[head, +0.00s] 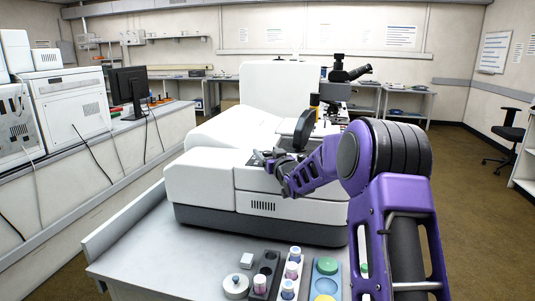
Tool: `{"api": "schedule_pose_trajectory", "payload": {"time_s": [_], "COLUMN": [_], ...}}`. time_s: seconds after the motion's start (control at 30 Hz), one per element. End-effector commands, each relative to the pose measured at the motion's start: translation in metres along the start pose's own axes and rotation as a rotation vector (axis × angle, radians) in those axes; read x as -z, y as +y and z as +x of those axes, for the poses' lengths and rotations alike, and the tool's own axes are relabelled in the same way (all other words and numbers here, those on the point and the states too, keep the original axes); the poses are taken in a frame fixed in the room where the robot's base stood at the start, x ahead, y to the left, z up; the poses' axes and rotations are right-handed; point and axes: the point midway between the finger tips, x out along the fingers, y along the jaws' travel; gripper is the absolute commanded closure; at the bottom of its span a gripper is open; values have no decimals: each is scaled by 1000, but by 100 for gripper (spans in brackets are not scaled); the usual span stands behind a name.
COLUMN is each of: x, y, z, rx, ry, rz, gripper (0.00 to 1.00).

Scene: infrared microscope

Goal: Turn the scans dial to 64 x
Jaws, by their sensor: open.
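The infrared microscope (205,182) is a large white instrument with a dark base, standing on a bench in the middle of the head view. My purple arm reaches in from the right, and my gripper (264,158) is at the microscope's front, near the dark stage area. It is open, and I see nothing held between its fingers. I cannot make out the scans dial or its setting. My gripper and arm cover part of the microscope's front. I cannot tell whether the fingers touch the instrument.
The grey bench (150,245) has free room at its front left. Near its front edge are a white roll (235,286), a dark rack (264,274), a vial rack (291,275) and a blue tray (327,279). A monitor (129,91) stands on the left counter.

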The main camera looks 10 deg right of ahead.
Motion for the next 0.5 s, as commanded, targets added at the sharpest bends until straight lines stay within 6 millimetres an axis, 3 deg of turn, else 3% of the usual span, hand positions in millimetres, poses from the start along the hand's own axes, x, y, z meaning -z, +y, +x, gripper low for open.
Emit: {"api": "schedule_pose_trajectory", "payload": {"time_s": [0.2, 0.5], "x": [0, 0], "y": [0, 0], "z": [0, 0], "rx": [0, 0], "ry": [0, 0], "rz": [0, 0], "gripper": [30, 84]}}
